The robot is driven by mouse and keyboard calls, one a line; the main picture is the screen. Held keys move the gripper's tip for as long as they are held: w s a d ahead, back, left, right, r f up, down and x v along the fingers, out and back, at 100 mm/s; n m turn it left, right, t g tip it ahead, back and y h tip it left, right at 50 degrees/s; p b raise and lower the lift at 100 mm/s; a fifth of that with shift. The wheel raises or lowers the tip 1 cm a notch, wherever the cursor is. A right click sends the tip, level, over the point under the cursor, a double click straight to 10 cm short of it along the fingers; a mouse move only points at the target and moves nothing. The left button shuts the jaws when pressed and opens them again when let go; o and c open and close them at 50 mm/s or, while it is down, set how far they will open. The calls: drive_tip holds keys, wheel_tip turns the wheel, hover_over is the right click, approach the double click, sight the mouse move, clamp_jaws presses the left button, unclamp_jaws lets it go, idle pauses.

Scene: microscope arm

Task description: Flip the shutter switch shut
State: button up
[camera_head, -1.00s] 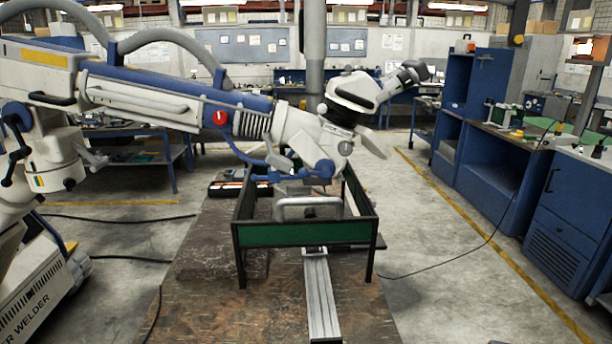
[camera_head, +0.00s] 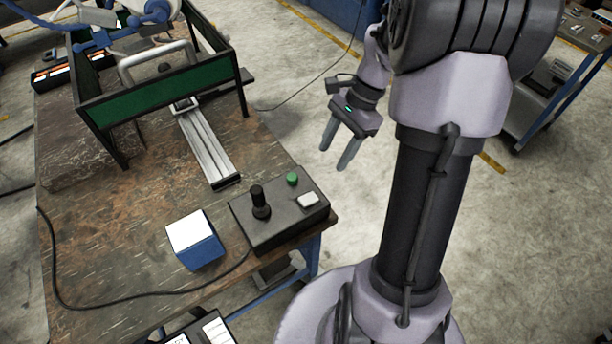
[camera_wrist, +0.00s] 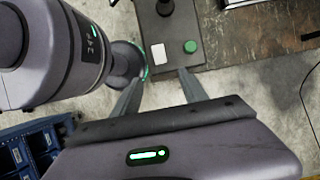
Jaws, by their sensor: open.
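A dark control box (camera_head: 284,208) sits near the table's front right corner. It carries a black joystick (camera_head: 260,205), a round green button (camera_head: 292,179) and a white rectangular switch (camera_head: 308,200). The wrist view also shows the white switch (camera_wrist: 158,53) and green button (camera_wrist: 190,46) just beyond the fingertips. Which control is the shutter switch is not labelled legibly, and the white switch's position cannot be told. My gripper (camera_head: 334,156) is open and empty, beyond the table's right edge, apart from the box. Its fingers point toward the box in the wrist view (camera_wrist: 161,75).
A blue box with a white top (camera_head: 192,238) stands left of the control box. A green-panelled frame (camera_head: 160,84) and a metal rail (camera_head: 207,147) stand farther back on the worn table (camera_head: 110,220). A black cable runs along the table's left and front. Open floor lies right of the table.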

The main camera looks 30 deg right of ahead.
sight(312, 197)
drive_tip(key=b+x, duration=0.5)
drive_tip(key=x, duration=0.8)
drive_tip(key=shift+f, duration=0.35)
